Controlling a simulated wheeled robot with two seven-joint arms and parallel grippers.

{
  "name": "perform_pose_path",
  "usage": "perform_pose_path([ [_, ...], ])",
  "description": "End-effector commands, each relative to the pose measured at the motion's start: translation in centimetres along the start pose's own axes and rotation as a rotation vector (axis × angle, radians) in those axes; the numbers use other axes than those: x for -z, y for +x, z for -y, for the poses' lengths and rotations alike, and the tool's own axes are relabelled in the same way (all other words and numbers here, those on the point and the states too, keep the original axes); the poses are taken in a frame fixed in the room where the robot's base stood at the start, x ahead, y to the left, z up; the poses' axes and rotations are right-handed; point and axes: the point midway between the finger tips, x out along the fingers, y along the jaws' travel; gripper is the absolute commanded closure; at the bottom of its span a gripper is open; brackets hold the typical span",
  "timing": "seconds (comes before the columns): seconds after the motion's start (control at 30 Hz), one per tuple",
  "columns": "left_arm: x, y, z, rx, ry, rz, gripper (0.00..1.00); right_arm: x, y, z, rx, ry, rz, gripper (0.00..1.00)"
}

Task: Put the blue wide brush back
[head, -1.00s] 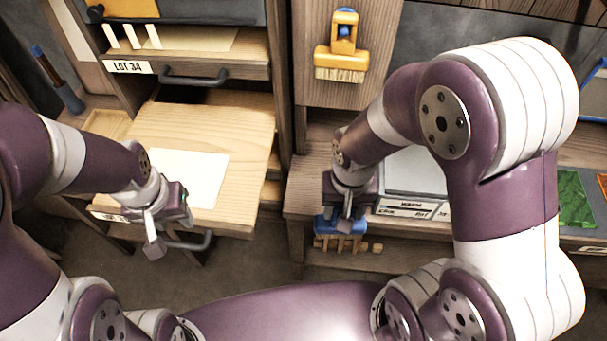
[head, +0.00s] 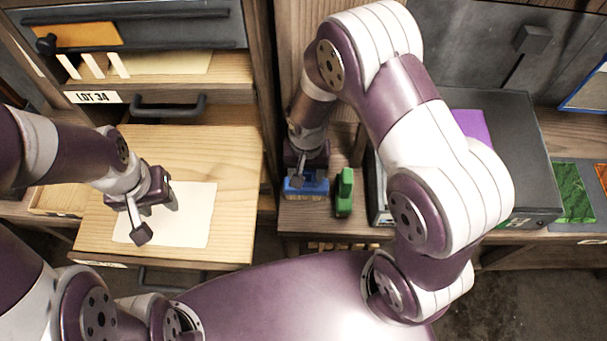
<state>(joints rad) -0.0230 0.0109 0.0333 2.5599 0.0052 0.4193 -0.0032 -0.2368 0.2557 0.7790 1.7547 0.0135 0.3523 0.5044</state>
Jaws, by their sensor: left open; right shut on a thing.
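The blue wide brush (head: 316,188) is in my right gripper (head: 301,179), which is shut on it. The brush is over the left part of the wooden bench, and the gripper covers part of it. I cannot tell whether it touches the bench. Its bristles are hard to make out. My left gripper (head: 156,216) is open and empty, above a white sheet (head: 196,225) on the pulled-out wooden board.
A green tool (head: 344,193) stands close to the right of the blue brush. A dark grey box (head: 520,150) with a purple panel is further right, partly behind my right arm. A drawer labelled LOT 34 (head: 92,97) is at the upper left.

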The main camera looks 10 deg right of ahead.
Motion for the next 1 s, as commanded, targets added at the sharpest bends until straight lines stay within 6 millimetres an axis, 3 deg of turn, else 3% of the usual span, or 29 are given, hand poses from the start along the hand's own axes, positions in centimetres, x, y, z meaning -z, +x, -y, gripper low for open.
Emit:
perform_pose_path([
  [0.33,0.1,-1.3,0.0,0.0,0.0,0.0,0.57,0.9,4.4,0.6,-0.001,-0.001,0.001,0.73],
  [0.7,0.1,-0.8,0.0,0.0,0.0,0.0,0.57,0.9,5.1,0.6,0.0,-0.001,-0.001,0.73],
  [0.73,0.1,-0.9,0.0,0.0,0.0,0.0,0.57,0.9,5.0,0.6,0.0,-0.001,-0.001,0.34],
  [0.8,0.1,-0.9,0.0,0.0,0.0,0.0,0.57,0.9,5.0,0.6,0.0,-0.001,-0.001,0.19],
  [1.0,0.1,-0.9,0.0,0.0,0.0,0.0,0.57,0.9,5.0,0.6,0.0,-0.001,-0.001,0.19],
])
